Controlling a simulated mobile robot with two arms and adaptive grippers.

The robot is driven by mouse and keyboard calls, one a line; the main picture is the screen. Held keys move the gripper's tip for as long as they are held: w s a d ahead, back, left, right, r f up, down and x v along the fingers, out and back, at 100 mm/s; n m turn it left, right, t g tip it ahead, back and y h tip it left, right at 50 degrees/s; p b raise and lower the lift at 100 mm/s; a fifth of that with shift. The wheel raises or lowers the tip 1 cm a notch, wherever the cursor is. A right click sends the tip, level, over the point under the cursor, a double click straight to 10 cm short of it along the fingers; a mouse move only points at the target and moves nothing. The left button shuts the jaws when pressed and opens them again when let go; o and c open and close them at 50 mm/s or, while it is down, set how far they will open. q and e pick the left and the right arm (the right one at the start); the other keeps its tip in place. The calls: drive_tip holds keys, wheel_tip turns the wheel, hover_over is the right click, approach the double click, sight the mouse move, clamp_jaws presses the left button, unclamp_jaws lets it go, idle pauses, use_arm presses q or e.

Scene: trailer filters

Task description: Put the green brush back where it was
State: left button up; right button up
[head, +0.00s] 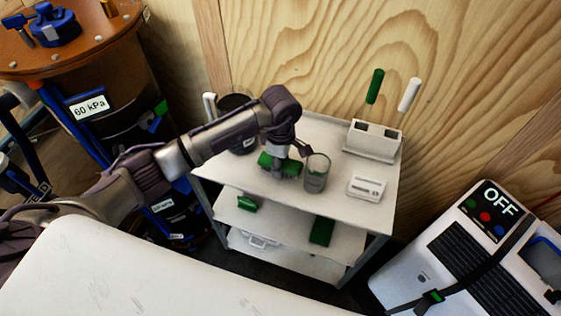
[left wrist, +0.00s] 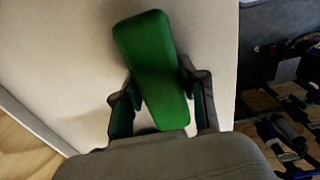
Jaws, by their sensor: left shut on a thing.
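My left gripper (head: 279,170) reaches down over the top shelf of the white cart and is shut on a rounded green block, which looks like the green brush (head: 265,159). In the left wrist view the green brush (left wrist: 150,65) lies tilted between the two fingers (left wrist: 160,110) and sticks out past their tips. No bristles show. I cannot tell whether it touches the shelf. My right gripper is not in view.
On the cart top (head: 335,130), a clear cup (head: 316,174) stands close right of my gripper, a white device (head: 367,188) at the right and a dark container (head: 236,104) behind my arm. Green items (head: 247,203) lie on the lower shelf. A white OFF unit (head: 480,250) stands at right.

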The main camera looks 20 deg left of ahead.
use_arm(q)
drive_tip(key=shift+f, duration=0.15)
drive_tip(key=o, duration=1.1)
drive_tip(key=shift+r, duration=0.2)
wheel_tip(320, 180, up, 12)
drive_tip(key=b, duration=0.2)
